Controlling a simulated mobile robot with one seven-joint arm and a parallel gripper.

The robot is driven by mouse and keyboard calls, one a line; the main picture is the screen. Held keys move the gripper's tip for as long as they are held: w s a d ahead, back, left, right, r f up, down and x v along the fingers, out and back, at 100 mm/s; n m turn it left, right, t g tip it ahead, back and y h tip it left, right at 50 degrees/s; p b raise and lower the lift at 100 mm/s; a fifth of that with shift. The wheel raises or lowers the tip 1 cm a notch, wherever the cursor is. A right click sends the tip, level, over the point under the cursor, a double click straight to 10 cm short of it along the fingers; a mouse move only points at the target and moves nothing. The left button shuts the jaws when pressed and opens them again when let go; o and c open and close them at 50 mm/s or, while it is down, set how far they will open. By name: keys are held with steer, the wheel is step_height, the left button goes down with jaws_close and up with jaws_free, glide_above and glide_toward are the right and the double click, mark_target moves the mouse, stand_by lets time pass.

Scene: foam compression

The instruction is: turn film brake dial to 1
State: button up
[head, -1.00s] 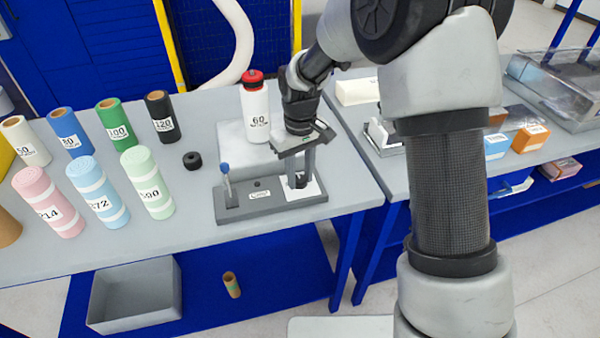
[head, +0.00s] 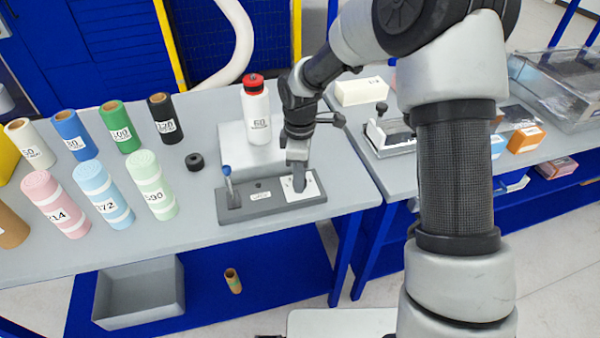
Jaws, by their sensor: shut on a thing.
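A flat dark grey base (head: 235,208) lies on the table and carries a blue-tipped post (head: 228,180) at its left end and a white plate (head: 313,190) at its right end. My gripper (head: 298,184) points down over the white plate, with its fingers low against it. It is shut on the film brake dial, which the fingers hide. The dial's number and any marks on the plate are too small or covered to read.
A white bottle with a red cap (head: 256,108) stands behind the base. The tabletop (head: 150,238) in front is clear.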

steer(key=shift+n+p, duration=0.4)
steer(key=shift+n, duration=0.7)
steer(key=o, duration=1)
steer(key=shift+o, duration=0.2)
steer(key=shift+r, duration=0.1)
step_height(320, 180, up, 17)
steer(key=shift+r+p, duration=0.15)
steer(key=shift+p, duration=0.25)
